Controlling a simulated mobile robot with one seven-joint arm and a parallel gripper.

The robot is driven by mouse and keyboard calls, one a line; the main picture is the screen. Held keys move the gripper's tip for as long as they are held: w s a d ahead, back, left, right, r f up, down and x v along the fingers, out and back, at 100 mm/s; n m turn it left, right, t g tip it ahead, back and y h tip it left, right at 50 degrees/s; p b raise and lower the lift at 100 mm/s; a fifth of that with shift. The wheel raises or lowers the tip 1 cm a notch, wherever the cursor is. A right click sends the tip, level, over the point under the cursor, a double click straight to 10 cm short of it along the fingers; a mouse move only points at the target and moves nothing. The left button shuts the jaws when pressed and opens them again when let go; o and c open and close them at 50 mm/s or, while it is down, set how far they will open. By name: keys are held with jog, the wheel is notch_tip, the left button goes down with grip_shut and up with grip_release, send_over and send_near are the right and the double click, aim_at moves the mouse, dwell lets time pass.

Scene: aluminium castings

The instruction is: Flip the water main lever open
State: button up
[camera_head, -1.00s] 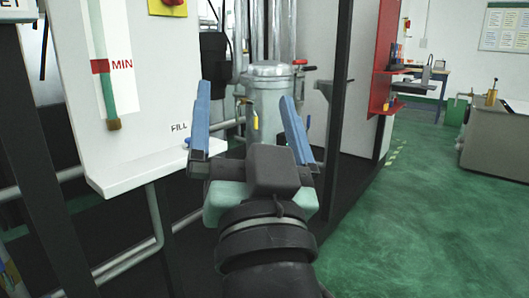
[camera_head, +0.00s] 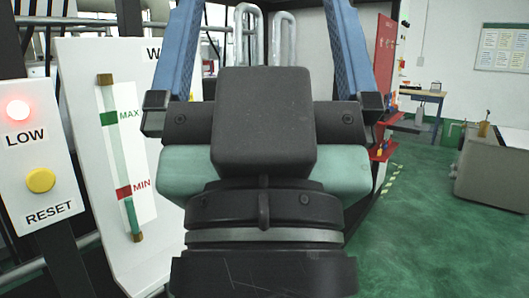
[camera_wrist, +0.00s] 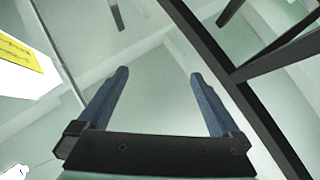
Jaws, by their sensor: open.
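My gripper (camera_head: 265,12) fills the middle of the head view, raised, its two blue fingers spread wide with nothing visible between them. In the wrist view my gripper (camera_wrist: 159,73) is also open and empty, facing a pale, glassy surface. I cannot make out the water main lever in either current view. The tank and pipework area beyond the panel is mostly hidden behind my gripper. A white gauge panel (camera_head: 82,70) stands to the left, with a sight tube (camera_head: 118,155) marked MAX and MIN; green shows at its bottom, below the MIN mark.
Left of the panel, a red LOW lamp (camera_head: 18,110) is lit above a yellow RESET button (camera_head: 40,180). Dark frame bars (camera_wrist: 205,45) cross the wrist view, with a yellow label (camera_wrist: 18,48) at left. Green floor (camera_head: 430,235) is clear at right, before a grey bin (camera_head: 490,172).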

notch_tip(320, 180, up, 13)
jog(key=p, duration=1)
jog(key=shift+f, duration=0.2)
